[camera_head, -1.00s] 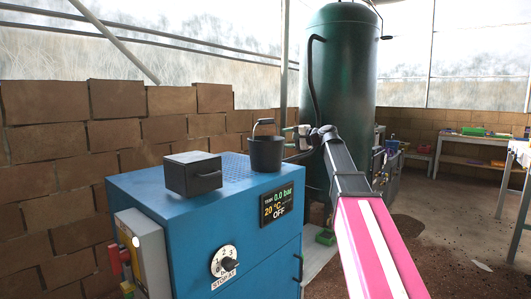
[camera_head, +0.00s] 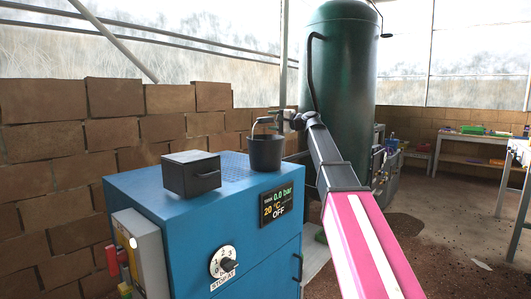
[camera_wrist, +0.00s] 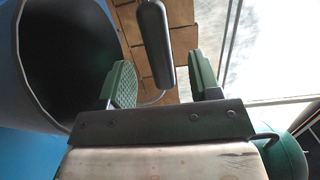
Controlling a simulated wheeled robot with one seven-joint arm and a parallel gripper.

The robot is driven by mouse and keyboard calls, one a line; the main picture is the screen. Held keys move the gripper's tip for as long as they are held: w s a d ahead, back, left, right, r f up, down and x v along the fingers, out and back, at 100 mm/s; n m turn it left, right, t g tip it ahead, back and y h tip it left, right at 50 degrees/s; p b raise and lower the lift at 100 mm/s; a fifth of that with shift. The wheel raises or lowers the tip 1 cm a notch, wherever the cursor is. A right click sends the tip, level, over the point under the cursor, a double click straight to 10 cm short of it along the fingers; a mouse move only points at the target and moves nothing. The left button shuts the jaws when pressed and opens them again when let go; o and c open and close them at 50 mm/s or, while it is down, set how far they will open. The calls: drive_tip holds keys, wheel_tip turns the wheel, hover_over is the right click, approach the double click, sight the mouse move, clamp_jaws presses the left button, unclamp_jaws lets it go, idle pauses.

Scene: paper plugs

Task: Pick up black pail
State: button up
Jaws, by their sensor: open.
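The black pail (camera_head: 265,154) stands upright on top of the blue cabinet, with its handle raised above it. My gripper (camera_head: 281,119) is at handle height, at the right side of the handle. In the wrist view the pail (camera_wrist: 62,60) fills the upper left, with its round mouth showing. The handle's dark grip (camera_wrist: 154,42) lies between the two green finger pads of my gripper (camera_wrist: 165,79), with a gap on each side. The jaws are open and hold nothing.
A large green tank (camera_head: 341,90) stands behind my arm. A brick wall (camera_head: 60,150) runs along the left.

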sight(268, 119)
drive_tip(key=x, duration=0.4)
drive_tip(key=shift+w, duration=0.1)
clamp_jaws()
drive_tip(key=shift+r, duration=0.1)
